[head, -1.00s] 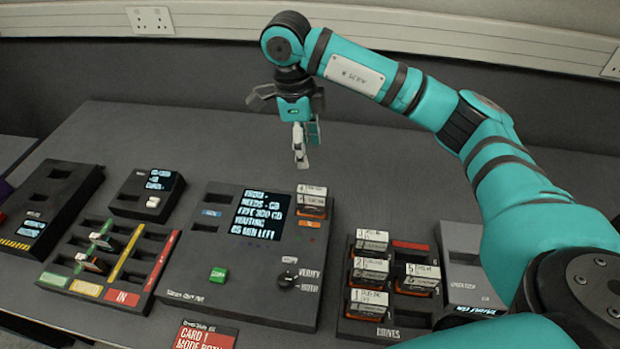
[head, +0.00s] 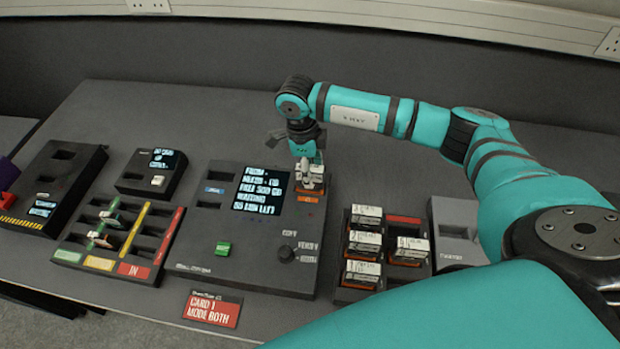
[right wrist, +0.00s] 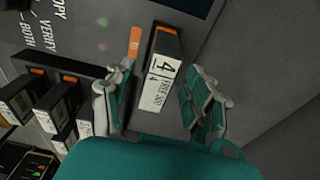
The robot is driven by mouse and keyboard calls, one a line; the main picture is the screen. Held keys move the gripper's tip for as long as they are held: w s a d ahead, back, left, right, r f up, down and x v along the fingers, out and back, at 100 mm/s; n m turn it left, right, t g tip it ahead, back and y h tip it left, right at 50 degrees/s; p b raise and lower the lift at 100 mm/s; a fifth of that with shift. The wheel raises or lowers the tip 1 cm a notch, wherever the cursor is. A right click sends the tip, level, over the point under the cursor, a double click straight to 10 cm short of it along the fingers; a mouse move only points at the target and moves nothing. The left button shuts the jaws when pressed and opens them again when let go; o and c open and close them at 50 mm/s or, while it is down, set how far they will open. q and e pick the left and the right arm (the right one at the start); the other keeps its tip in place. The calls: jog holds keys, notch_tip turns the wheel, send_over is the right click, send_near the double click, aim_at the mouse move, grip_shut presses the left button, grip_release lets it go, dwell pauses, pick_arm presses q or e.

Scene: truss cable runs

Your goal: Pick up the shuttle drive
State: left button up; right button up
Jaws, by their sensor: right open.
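A dark drive with a white label marked 4 (right wrist: 160,82) stands in the upper right slot of the console (head: 188,262). In the head view this drive (head: 311,190) is partly hidden by my right gripper (head: 308,168). The gripper points down over it, its jaws open. In the right wrist view the fingers lie on either side of the drive, with gaps visible. Which drive is the shuttle drive is not legible. Other labelled drives (head: 364,240) stand in a rack (head: 345,296) to the right. My left gripper is out of view.
The console has a lit screen (head: 261,189), a green button (head: 223,248) and a knob (head: 286,253). A card tray (head: 140,270) lies to its left. The table behind the console is clear.

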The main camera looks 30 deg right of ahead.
jog(key=shift+s+d+f+p, duration=0.15)
jog(key=shift+f+p, duration=0.1)
jog(key=shift+f, duration=0.65)
jog(key=shift+s+a+f+p, duration=0.1)
jog(key=shift+f+p, duration=0.1)
jog(key=shift+f, duration=0.7)
grip_shut()
